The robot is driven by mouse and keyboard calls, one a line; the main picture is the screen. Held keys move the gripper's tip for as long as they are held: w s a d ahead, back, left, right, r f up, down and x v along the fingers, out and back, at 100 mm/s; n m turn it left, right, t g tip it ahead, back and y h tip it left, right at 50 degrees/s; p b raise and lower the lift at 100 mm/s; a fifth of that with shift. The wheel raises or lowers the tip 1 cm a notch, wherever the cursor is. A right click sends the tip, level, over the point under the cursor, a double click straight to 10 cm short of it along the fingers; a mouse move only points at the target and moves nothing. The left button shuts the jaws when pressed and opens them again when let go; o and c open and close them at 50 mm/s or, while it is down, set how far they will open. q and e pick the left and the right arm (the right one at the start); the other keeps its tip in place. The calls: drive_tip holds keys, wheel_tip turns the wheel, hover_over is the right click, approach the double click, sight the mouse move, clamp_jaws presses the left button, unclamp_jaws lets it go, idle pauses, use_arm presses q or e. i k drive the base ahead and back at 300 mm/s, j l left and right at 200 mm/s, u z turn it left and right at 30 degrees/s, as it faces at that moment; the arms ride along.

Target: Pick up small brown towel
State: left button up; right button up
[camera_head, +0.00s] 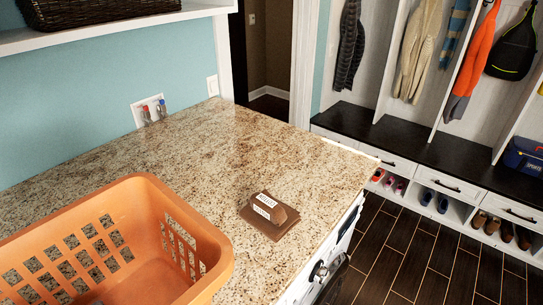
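A small brown towel (271,222) lies on the granite countertop (315,168), right of the orange basket. It looks like a flat brown square with a raised brown piece and white label-like patches on top. Its far and right sides are clear of other objects. Neither of my grippers shows in the head view.
An orange laundry basket (150,190) with slotted walls stands at the lower left of the counter. The counter's front edge runs along the right, above a white appliance with a dark knob (320,270). A white shelf (100,32) with a dark wicker basket (85,12) hangs at upper left.

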sight(273, 218)
drive_tip(key=i+l+u, duration=0.2)
drive_tip(key=u, duration=0.25)
drive_tip(key=i+l+u, duration=0.15)
drive_tip(key=l+u, duration=0.3)
drive_tip(key=i+l+u, duration=0.1)
drive_tip(key=l+u, duration=1.1)
drive_tip(key=u, duration=0.15)
drive_tip(key=k+l+u, duration=0.1)
drive_tip(key=l+u, duration=0.35)
